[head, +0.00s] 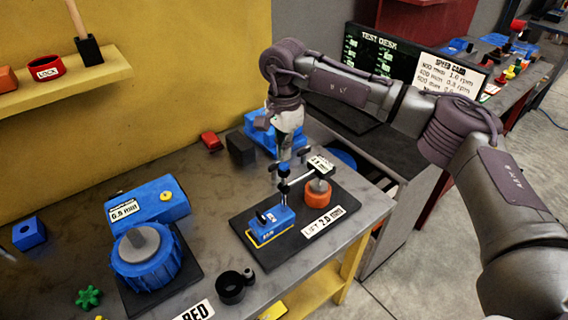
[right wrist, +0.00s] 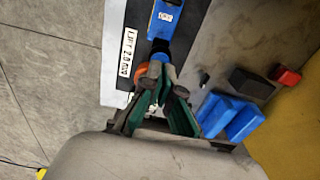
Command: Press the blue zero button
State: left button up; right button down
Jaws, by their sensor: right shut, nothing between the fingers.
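My right gripper (head: 284,172) is shut and empty, pointing down over the black plate of a small stand. In the right wrist view its green-padded fingers (right wrist: 163,82) close together near the orange part of the stand. A blue block (head: 270,224) with a yellow edge and black knob sits on the plate, left of the gripper; it also shows in the right wrist view (right wrist: 166,18). An orange cylinder (head: 318,190) stands right of the gripper, under a black-and-white arm (head: 308,174). I cannot make out a separate blue zero button; the gripper may hide it. My left gripper is not in view.
A plate labelled "LIFT 2.0 mm" (head: 323,221) lies on the stand's front edge. A blue round device (head: 146,258) stands on the left. A black block (head: 240,149), a red block (head: 211,140) and a blue holder (head: 258,132) are behind. A black ring (head: 230,288) is in front.

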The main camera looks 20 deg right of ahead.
aim_at(284, 165)
jog(key=shift+f, duration=0.25)
dwell(0.3)
jog(key=shift+f+b, duration=0.9)
jog(key=shift+f, duration=0.1)
jog(key=shift+r, duration=0.1)
jog(key=shift+r+p, duration=1.65)
jog(key=shift+r, duration=1.35)
